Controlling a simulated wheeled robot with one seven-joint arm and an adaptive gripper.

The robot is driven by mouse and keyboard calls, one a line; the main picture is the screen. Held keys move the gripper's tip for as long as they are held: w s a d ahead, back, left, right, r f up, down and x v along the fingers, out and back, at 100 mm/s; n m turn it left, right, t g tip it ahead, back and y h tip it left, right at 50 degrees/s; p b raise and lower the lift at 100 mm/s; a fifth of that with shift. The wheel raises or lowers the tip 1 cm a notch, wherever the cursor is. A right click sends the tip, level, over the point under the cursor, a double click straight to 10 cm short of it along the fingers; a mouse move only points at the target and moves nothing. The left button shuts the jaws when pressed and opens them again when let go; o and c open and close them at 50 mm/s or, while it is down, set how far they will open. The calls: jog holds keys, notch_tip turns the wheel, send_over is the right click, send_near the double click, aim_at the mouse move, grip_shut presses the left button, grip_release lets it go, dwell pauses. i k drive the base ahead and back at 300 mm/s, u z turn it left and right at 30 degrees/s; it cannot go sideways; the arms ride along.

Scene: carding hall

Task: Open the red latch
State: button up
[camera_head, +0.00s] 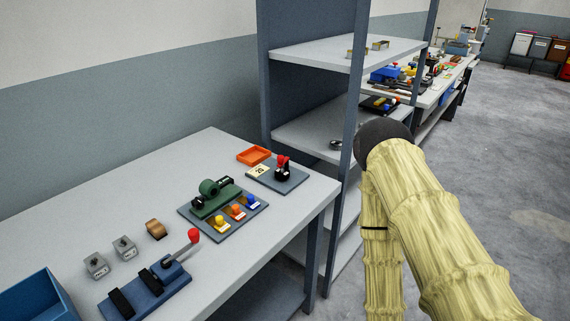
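A small black fixture with red parts (283,167) stands on a grey plate (290,182) at the far right corner of the near table. A blue device (148,290) at the table's front carries a lever with a red knob (193,236), which sticks up and to the right. I cannot tell at this size which of the two is the red latch, or whether it is open. My arm in its pale yellow sleeve fills the right side, apart from both. My gripper does not show.
The near table (225,145) also holds a green machine (214,200) with coloured knobs, an orange tray (254,155), two grey blocks, a brass ring (156,230) and a blue bin (38,300). A shelf rack (310,130) rises beyond the table. Open floor lies right.

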aim_at(280, 159)
jog(key=z, duration=0.35)
jog(key=i, duration=0.35)
jog(key=z, duration=0.6)
jog(key=i, duration=1.3)
jog(key=u, duration=0.45)
